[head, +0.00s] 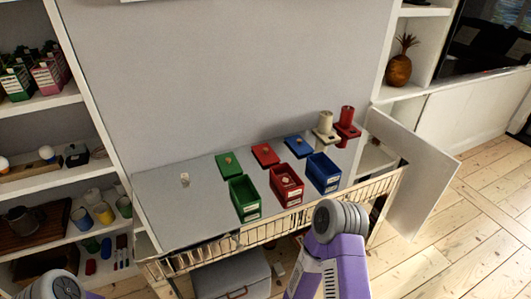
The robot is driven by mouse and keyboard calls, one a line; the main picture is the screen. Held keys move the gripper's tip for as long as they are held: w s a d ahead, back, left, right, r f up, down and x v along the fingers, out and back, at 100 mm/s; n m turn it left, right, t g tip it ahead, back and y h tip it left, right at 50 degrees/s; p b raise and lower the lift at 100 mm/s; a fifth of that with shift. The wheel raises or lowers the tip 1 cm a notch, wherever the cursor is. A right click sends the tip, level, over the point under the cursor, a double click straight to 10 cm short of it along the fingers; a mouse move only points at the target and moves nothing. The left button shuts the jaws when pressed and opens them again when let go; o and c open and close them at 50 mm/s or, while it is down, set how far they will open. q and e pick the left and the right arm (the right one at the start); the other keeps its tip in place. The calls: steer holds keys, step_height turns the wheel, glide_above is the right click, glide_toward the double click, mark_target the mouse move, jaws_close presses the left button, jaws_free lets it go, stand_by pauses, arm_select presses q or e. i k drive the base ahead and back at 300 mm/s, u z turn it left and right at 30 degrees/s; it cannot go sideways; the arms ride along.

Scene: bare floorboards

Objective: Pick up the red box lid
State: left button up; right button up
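The red box lid (265,154) lies flat on the grey tabletop (165,215), behind the open red box (287,195). It has a small pale knob on top. It lies between the green lid (228,164) and the blue lid (298,146). A small pale item shows inside the red box. Neither gripper shows. Only purple and grey links of my arms are in view, at the bottom left and at the bottom right of centre, in front of the table. Nothing covers the red lid.
A green box (245,208) and a blue box (323,180) flank the red box. A wire rail (265,232) runs along the table's front edge. The tabletop's left part is mostly clear. Shelves stand left.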

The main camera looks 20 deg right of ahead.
mark_target(264, 154)
steer(key=u, duration=3.5)
steer(key=k, duration=2)
steer(key=z, duration=2)
